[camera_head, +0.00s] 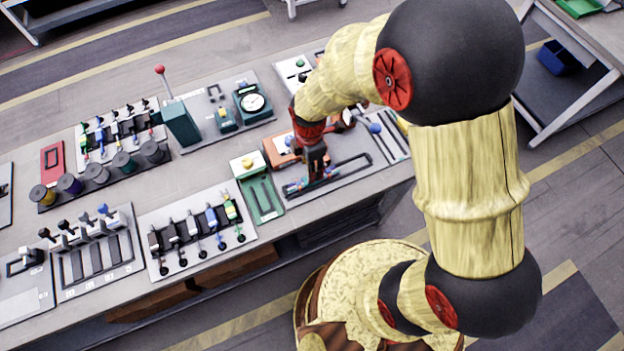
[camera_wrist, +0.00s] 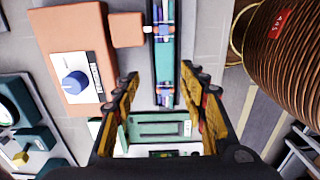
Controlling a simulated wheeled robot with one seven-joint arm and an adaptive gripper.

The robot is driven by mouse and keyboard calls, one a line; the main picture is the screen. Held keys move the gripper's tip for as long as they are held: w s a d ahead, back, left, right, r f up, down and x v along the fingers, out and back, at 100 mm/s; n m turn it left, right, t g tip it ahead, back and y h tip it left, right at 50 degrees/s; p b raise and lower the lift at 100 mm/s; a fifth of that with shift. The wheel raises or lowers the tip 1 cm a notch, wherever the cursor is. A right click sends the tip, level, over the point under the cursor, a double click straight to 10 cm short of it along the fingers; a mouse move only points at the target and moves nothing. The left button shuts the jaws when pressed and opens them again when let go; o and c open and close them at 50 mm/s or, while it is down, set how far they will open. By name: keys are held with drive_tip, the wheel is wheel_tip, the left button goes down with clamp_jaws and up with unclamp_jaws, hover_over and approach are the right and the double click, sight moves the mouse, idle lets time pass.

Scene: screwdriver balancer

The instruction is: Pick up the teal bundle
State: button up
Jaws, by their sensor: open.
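The teal bundle (camera_wrist: 164,62) is a long narrow teal strip with blue and reddish bands. In the wrist view it runs up from between my fingers to the top edge, lying in a dark holder. In the head view, its end shows at the bench's front side (camera_head: 297,187), partly hidden by my gripper (camera_head: 314,178). My gripper (camera_wrist: 162,77) is open in the wrist view, with one finger on either side of the bundle's line. Nothing is held. I cannot tell how high the fingertips are above the bundle.
An orange box with a blue knob (camera_wrist: 88,50) and a small orange block (camera_wrist: 127,30) sit left of the bundle. A green tray (camera_head: 268,206) lies close by. Several racks of tools (camera_head: 195,235) fill the bench to the left. The bench's front edge is near.

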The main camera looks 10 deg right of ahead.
drive_tip(key=f, duration=0.1)
drive_tip(key=f+b, duration=0.1)
drive_tip(key=f, duration=0.3)
drive_tip(key=shift+s+d, duration=0.15)
drive_tip(key=shift+s, duration=0.25)
drive_tip(key=shift+f+b, duration=0.3)
drive_tip(key=shift+c, duration=1.4)
drive_tip(key=c, duration=0.7)
drive_tip(key=shift+r, duration=0.1)
clamp_jaws()
